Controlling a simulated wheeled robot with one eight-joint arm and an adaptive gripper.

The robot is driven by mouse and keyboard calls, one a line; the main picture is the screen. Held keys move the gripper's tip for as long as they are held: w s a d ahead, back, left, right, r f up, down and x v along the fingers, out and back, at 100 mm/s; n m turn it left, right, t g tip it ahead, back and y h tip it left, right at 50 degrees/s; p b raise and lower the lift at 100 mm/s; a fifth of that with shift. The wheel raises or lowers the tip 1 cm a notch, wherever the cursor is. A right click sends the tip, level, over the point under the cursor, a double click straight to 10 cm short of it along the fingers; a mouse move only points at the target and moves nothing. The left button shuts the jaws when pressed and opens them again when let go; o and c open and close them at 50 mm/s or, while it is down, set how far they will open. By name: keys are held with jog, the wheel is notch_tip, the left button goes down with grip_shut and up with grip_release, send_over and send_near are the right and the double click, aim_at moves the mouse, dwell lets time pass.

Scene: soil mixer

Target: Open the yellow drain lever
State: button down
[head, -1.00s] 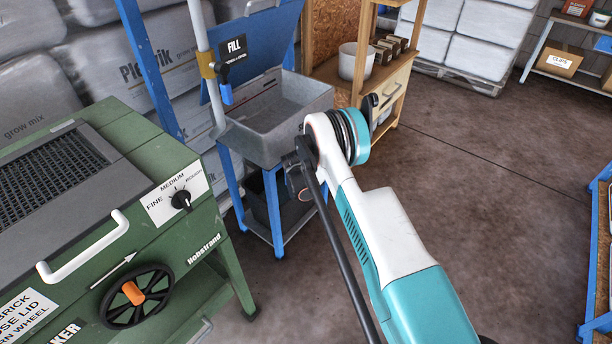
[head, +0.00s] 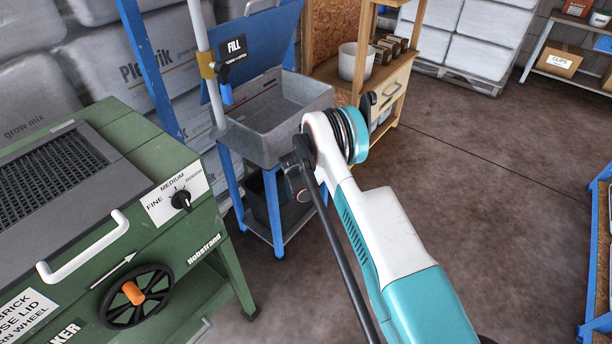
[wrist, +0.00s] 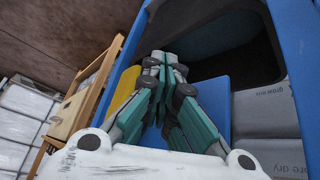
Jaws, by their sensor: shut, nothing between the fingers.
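A yellow part (wrist: 122,92), which looks like the drain lever, shows in the wrist view just left of my fingers. It is partly hidden behind them, and I cannot tell whether they touch it. My gripper (wrist: 165,60) is shut, its teal and grey fingers together with nothing between them. In the head view my gripper is hidden and no drain lever shows. The grey sink (head: 270,115) stands on a blue frame (head: 275,210) behind my arm.
A blue frame member (wrist: 105,80) and a blue panel (wrist: 215,92) lie close around my fingers. A wooden shelf unit (head: 385,95) stands right of the sink. The green mixer (head: 140,235) is at left. Open floor (head: 480,190) lies at right.

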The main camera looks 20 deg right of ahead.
jog(key=shift+s+a+r, duration=0.1)
jog(key=shift+s+a, duration=0.05)
jog(key=shift+a, duration=0.1)
jog(key=s+a, duration=0.1)
jog(key=a, duration=0.1)
jog(key=s+a+r, duration=0.1)
jog(key=shift+s+a+r, duration=0.2)
jog(key=shift+s+a, duration=0.15)
jog(key=shift+s, duration=0.05)
dwell(0.6)
